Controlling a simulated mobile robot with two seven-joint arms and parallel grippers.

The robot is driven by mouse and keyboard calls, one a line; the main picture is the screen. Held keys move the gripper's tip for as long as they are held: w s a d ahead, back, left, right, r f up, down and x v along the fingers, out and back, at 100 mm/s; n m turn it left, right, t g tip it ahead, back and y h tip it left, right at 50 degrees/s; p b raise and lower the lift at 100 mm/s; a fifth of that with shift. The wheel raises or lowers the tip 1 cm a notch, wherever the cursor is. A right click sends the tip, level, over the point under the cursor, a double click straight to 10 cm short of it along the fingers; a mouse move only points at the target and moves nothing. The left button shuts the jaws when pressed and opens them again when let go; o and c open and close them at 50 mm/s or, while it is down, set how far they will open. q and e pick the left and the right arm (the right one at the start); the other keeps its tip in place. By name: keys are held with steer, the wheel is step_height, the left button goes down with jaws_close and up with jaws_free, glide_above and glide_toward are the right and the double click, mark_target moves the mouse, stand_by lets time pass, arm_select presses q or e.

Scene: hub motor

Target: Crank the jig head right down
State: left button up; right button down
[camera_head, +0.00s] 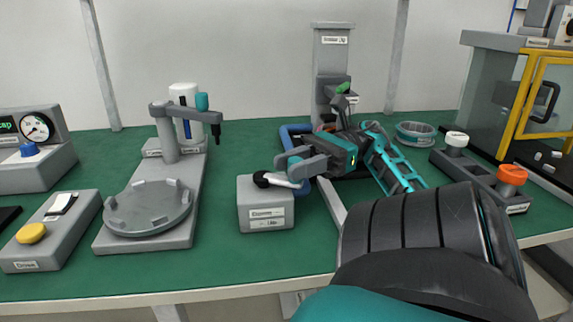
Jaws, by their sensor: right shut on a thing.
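The jig (333,52) is a grey column at the back centre with a label near its top. Its head (333,86) is a grey block on the column; its lower part is hidden behind my arm. My right gripper (298,165) is in front of the jig, fingers pointing left and slightly toward me. It is shut on what seems to be the jig's crank handle, which the fingers mostly hide. My left gripper is not in view.
A grey box (266,214) with a black-tipped lever is close below my right gripper. A round-plated press (148,206) stands left. A stand with white and orange knobs (511,176) and a yellow-framed cabinet (536,95) are at right.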

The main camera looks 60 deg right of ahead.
steer(key=shift+r, duration=0.15)
steer(key=c, duration=0.9)
jaws_free()
steer(key=v, duration=0.7)
steer(key=shift+d, duration=0.25)
steer(key=shift+c, duration=0.3)
